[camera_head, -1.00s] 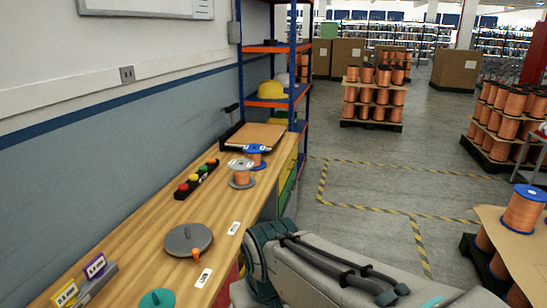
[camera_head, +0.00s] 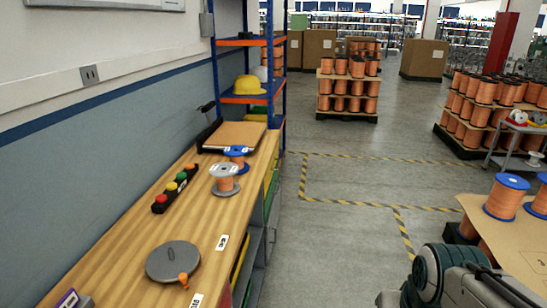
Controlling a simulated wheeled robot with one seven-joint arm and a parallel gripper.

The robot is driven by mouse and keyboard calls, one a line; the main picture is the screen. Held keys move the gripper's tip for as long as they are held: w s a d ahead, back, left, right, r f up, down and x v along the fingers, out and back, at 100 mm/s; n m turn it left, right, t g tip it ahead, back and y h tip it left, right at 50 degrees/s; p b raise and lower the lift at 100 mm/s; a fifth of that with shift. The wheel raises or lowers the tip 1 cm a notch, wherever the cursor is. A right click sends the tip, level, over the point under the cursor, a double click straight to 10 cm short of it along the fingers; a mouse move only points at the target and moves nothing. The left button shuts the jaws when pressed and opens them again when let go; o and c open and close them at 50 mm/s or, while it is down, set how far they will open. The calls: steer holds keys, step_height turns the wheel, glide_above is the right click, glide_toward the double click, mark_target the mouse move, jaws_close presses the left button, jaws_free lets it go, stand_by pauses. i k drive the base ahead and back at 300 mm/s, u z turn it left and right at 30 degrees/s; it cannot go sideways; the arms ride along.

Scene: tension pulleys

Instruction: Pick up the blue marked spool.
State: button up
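A small spool with blue flanges and copper wire (camera_head: 237,158) stands upright toward the far end of the wooden bench. A grey-flanged copper spool (camera_head: 224,180) stands just in front of it and hides part of it. Larger blue-flanged copper spools (camera_head: 506,196) stand on the cardboard-topped pallet at the right; one is cut by the picture edge. I cannot tell which blue spool is the marked one. My gripper is not in view; only part of my arm shows at the bottom right, apart from all the spools.
The wooden bench (camera_head: 120,258) runs along the left wall. On it are a button box (camera_head: 175,188), a grey disc with an orange knob (camera_head: 173,261) and a brown board (camera_head: 236,135). A blue-orange shelf (camera_head: 252,98) stands beyond. Floor (camera_head: 345,225) between bench and pallet is clear.

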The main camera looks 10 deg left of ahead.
mark_target(236, 153)
steer(key=i, duration=4)
steer(key=u, duration=4.1)
